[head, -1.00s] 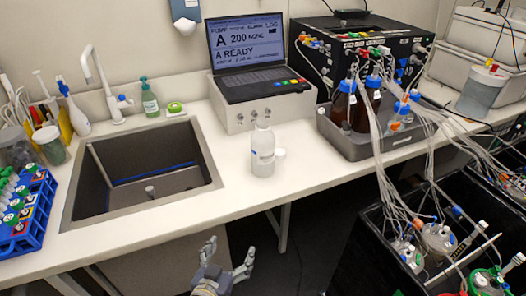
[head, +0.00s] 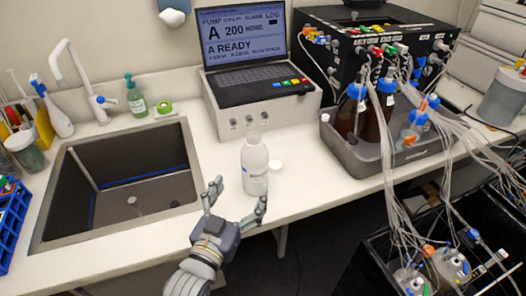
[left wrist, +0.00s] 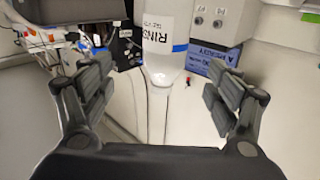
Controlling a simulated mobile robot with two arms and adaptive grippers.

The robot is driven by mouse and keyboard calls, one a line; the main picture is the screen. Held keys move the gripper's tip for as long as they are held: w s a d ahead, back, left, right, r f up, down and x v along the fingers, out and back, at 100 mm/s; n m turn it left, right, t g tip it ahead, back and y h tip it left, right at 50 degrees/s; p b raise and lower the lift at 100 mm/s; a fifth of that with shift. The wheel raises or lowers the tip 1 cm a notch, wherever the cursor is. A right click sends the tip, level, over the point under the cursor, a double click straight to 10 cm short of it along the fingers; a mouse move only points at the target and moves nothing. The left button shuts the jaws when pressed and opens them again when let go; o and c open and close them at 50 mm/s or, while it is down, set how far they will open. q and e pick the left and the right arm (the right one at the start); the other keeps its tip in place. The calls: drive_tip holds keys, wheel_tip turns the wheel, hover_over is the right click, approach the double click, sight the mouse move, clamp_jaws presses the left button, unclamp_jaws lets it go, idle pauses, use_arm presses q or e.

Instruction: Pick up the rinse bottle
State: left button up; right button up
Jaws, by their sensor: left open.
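The rinse bottle (head: 255,168) is a white translucent bottle standing upright on the white counter, right of the sink. In the left wrist view the bottle (left wrist: 165,45) appears upside down, with "RINS" lettering and a blue band, framed between the fingers. My left gripper (head: 235,200) is open and empty, just in front of the bottle near the counter's front edge. In the left wrist view the two fingers (left wrist: 160,100) are spread wide and do not touch the bottle. My right gripper is not in view.
A small white cap-like piece (head: 276,166) sits right beside the bottle. The sink (head: 190,190) lies to the left. A pump console with a laptop (head: 250,115) stands behind. A grey tray (head: 345,150) with brown bottles and tubing is at the right.

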sight(249, 167)
use_arm(q)
drive_tip(key=x, duration=0.4)
drive_tip(key=shift+r+p, duration=0.1)
drive_tip(key=shift+p, duration=0.2)
drive_tip(key=shift+x, duration=0.95)
drive_tip(key=shift+w+d, duration=0.1)
drive_tip(key=shift+w, duration=0.15)
drive_tip(key=p+x, duration=0.1)
drive_tip(key=x, duration=0.1)
drive_tip(key=p+x, duration=0.1)
drive_tip(key=x, duration=0.1)
drive_tip(key=shift+w+a+r, duration=0.15)
drive_tip(key=shift+w+a, duration=0.2)
drive_tip(key=shift+w+d, duration=0.1)
drive_tip(key=shift+w, duration=0.2)
drive_tip(key=shift+w+d, duration=0.1)
drive_tip(key=shift+c, duration=0.8)
drive_tip(key=c, duration=1.1)
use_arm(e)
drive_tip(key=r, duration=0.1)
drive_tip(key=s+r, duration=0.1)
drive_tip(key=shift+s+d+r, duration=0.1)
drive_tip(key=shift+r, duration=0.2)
